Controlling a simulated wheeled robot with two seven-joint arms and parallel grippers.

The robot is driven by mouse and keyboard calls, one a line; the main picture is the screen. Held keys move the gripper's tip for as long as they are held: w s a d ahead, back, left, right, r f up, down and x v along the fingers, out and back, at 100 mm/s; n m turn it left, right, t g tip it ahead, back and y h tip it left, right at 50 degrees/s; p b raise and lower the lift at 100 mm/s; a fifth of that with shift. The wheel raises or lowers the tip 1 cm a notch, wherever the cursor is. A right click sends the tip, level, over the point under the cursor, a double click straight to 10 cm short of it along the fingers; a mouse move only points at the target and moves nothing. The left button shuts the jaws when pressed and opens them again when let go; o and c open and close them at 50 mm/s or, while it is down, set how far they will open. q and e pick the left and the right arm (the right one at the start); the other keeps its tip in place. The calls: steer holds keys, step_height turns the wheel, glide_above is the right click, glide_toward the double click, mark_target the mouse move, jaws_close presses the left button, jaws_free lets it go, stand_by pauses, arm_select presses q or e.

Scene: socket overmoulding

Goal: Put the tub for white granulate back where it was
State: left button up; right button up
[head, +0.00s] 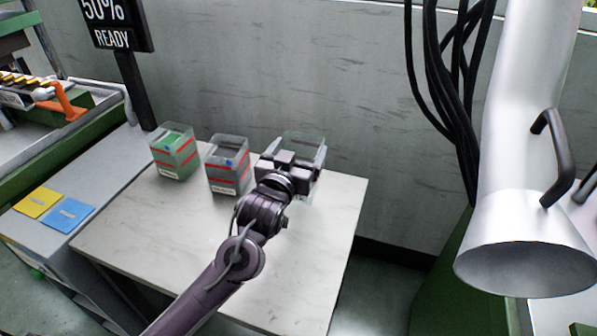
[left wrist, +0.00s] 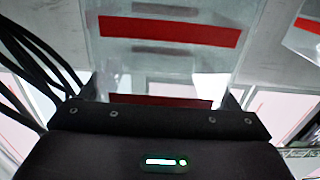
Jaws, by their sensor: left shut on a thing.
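A clear tub (head: 308,146), the tub for white granulate as far as I can tell, is at the right of a row of tubs on the pale table (head: 310,250). My left gripper (head: 290,168) is shut on it and hides much of it. In the left wrist view the tub's clear wall with red stripes (left wrist: 170,31) fills the upper middle, close to the gripper. I cannot tell whether its base touches the table. My right gripper is not in view.
A tub with green granulate (head: 174,155) and a tub with dark grey granulate (head: 228,168) stand to the left. Yellow (head: 38,202) and blue (head: 68,215) cards lie on the left bench. A wall rises behind, and a large metal pipe (head: 525,150) hangs at right. The table's front right is clear.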

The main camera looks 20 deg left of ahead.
mark_target(305, 157)
arm_select(q)
step_height(305, 157, down, 4)
steer(key=shift+f, duration=0.6)
steer(key=o, duration=1.7)
steer(key=shift+r, duration=0.1)
steer(key=s, duration=1.2)
steer(key=shift+a+b, duration=0.15)
steer(key=shift+b, duration=0.2)
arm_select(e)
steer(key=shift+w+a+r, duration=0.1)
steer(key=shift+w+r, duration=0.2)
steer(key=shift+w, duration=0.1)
